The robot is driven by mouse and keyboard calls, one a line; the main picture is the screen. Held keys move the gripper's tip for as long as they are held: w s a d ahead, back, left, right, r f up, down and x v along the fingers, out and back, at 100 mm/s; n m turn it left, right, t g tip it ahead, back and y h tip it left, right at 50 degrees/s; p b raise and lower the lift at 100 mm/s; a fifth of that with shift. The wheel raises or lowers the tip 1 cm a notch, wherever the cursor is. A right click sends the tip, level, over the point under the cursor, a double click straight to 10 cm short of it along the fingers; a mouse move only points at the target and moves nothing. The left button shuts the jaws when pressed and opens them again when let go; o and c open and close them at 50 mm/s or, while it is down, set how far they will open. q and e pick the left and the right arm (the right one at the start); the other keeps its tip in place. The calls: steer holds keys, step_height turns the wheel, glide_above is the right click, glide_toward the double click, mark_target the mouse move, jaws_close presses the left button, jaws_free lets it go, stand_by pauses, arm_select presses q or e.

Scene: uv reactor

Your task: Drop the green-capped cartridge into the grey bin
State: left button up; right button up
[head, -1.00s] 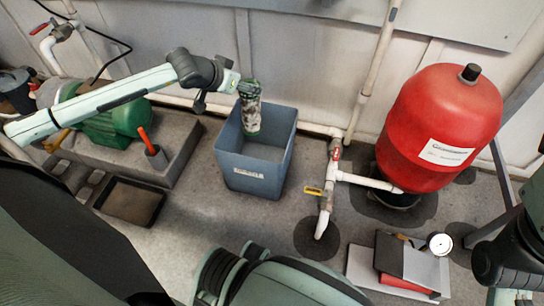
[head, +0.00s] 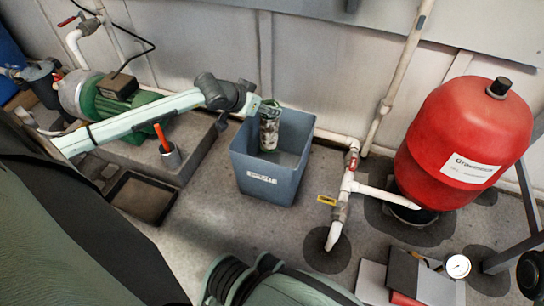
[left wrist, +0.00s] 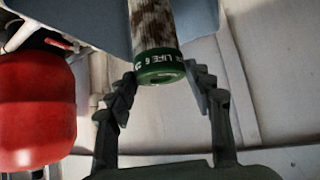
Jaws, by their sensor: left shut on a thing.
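The cartridge (head: 269,131) has a mottled brown and white body and hangs about upright inside the grey bin's outline in the head view. Its green cap (left wrist: 159,66) faces the camera in the left wrist view. My left gripper (head: 268,107) is shut on the cartridge at the cap end, with one finger on each side. The blue-grey bin (head: 262,184) stands open on the floor, a label on its front. The cartridge's lower end is over or within the bin's mouth; its exact depth is hard to tell. My right gripper is not in view.
A green pump (head: 125,105) on a concrete plinth is left of the bin. White pipework (head: 343,205) with a valve stands to its right, then a large red tank (head: 460,150). A dark tray (head: 143,197) lies on the floor. A wall is close behind the bin.

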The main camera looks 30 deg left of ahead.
arm_select(q)
steer(key=o, duration=1.7)
steer(key=shift+c, duration=0.2)
steer(key=shift+o, duration=0.2)
steer(key=v, duration=1.2)
